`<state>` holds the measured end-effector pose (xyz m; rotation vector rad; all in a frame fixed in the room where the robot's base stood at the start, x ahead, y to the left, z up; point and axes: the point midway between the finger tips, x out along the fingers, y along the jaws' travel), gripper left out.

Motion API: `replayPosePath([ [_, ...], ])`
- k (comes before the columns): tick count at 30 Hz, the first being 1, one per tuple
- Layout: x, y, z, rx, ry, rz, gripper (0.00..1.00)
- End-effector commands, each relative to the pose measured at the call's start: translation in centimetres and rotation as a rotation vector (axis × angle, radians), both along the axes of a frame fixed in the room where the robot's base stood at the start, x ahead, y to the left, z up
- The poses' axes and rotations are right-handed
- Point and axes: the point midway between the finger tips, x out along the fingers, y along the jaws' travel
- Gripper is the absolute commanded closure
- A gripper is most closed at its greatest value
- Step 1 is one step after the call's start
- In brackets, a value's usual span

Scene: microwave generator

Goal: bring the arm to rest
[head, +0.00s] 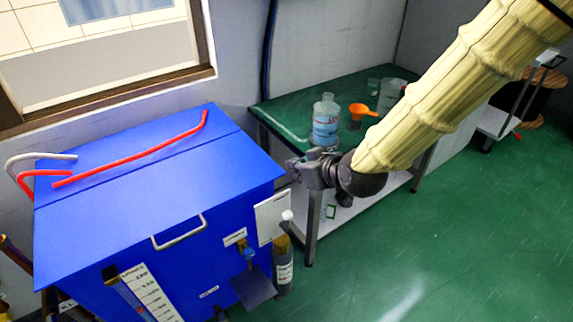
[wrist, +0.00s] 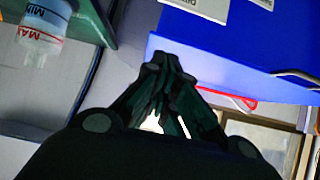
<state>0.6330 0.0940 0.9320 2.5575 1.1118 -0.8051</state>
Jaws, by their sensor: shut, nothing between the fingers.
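My gripper (head: 292,170) is at the end of my arm, which comes in from the upper right in the head view. It is near the right edge of the blue generator box (head: 150,190); I cannot tell whether it touches the box. In the wrist view my gripper (wrist: 165,62) has its fingertips together with nothing between them. The blue box (wrist: 240,45) fills the upper right of that view.
A green table (head: 270,115) behind the gripper carries a clear bottle (head: 325,122) and an orange funnel (head: 361,110). A red bar (head: 135,150) lies on the box top. A handle (head: 180,240) is on the box's front edge. Green floor (head: 480,240) is clear at right.

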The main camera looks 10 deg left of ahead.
Motion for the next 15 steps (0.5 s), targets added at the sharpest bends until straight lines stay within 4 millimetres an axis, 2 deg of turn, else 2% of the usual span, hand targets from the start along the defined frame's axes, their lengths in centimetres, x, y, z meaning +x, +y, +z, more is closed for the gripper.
replayPosePath([
  [6, -1.5, -1.7, 0.5, 0.0, 0.0, -0.001, 1.0],
  [12, -1.9, -2.1, 0.7, 0.0, 0.0, -0.001, 1.0],
  [15, -2.0, -2.4, 0.2, 0.0, 0.011, -0.008, 1.0],
])
